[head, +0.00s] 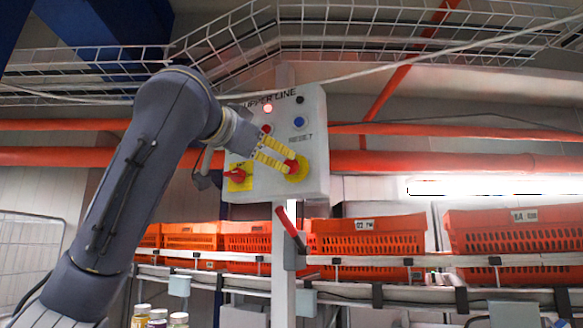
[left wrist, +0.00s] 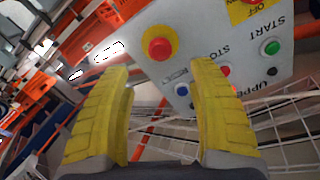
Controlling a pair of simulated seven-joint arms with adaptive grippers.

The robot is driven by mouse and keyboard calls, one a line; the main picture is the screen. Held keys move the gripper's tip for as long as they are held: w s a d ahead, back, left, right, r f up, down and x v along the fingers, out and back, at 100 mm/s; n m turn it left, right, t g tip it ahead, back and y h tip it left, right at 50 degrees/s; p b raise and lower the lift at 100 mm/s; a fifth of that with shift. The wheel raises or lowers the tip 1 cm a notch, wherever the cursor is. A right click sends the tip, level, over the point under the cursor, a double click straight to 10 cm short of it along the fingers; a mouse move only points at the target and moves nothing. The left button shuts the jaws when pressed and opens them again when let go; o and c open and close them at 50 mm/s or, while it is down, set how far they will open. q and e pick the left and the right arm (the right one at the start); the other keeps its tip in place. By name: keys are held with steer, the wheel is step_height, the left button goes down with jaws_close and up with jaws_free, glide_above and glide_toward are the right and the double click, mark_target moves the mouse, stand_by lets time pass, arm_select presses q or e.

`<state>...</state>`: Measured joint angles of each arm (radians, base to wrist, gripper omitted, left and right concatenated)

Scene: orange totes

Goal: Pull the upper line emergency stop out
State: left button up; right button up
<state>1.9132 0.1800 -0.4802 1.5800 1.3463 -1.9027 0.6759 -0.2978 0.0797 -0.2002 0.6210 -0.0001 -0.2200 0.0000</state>
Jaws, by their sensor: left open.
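The emergency stop (head: 292,167) is a red mushroom knob on a yellow disc, low on the right of the grey control box marked UPPER LINE (head: 315,160). It also shows in the left wrist view as a red knob (left wrist: 159,48) on its yellow disc. My left gripper (head: 286,158) has yellow ribbed fingers and is open in front of the stop. In the left wrist view its fingers (left wrist: 160,67) stand apart, with the knob framed just beyond the tips and nothing between them. Whether a finger touches the knob I cannot tell. My right gripper is not in view.
A red rotary switch on a yellow plate (head: 236,175) sits left of the stop. A blue button (head: 299,123) and a lit red lamp (head: 268,107) are above. A red-handled lever (head: 289,226) hangs below. Orange totes (head: 368,243) line the shelf; wire mesh runs overhead.

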mark_target(289, 165)
arm_select(q)
steer(key=x, duration=1)
steer(key=shift+w+d, duration=0.1)
steer(key=shift+w, duration=0.05)
steer(key=shift+o, duration=0.2)
jaws_close()
